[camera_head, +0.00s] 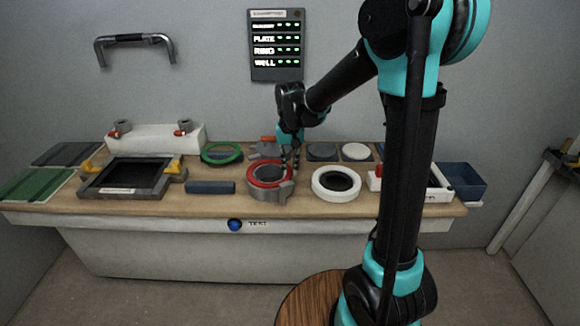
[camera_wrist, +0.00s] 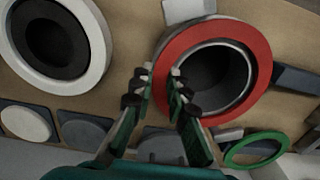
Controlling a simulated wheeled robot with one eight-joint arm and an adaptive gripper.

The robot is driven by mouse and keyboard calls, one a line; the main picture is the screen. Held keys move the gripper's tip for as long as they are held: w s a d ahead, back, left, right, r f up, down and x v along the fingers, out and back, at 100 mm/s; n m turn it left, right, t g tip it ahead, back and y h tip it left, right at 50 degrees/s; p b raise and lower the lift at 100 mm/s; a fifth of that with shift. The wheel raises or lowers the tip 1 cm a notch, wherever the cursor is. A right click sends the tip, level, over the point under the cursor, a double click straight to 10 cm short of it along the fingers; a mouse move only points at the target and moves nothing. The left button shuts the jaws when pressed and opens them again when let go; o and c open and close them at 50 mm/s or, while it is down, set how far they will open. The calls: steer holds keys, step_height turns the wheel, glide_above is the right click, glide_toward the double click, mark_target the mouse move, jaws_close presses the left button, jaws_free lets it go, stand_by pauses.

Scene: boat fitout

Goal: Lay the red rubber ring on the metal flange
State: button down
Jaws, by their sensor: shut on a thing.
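The red rubber ring (camera_head: 256,181) is at the top of the grey metal flange (camera_head: 270,198) in the middle of the bench. In the wrist view the red ring (camera_wrist: 262,50) surrounds the flange's round opening (camera_wrist: 222,78) and looks roughly concentric with it. I cannot tell whether the ring rests fully on the flange or sits slightly above it. My gripper (camera_head: 291,162) reaches down at the ring's back right edge. In the wrist view my gripper (camera_wrist: 158,80) has its fingers on either side of the ring's rim, shut on it.
A white ring (camera_head: 322,190) stands close to the right of the flange. A green ring (camera_head: 222,153) lies behind to the left. A dark blue block (camera_head: 210,187) and a framed dark tray (camera_head: 126,177) are to the left. A blue bin (camera_head: 461,181) is at the right end.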

steer(key=c, duration=1.4)
jaws_free()
steer(key=shift+f, duration=0.1)
step_height(320, 180, up, 12)
steer(key=s+d+f+t, duration=0.1)
steer(key=s+d+f, duration=0.4)
steer(key=s+f, duration=0.1)
steer(key=s+d+f+t, duration=0.1)
steer(key=s+d+f, duration=0.5)
steer(key=s+d+f+t, duration=0.2)
steer(key=s+d+f, duration=0.3)
steer(key=s, duration=0.2)
steer(key=shift+d+f, duration=0.4)
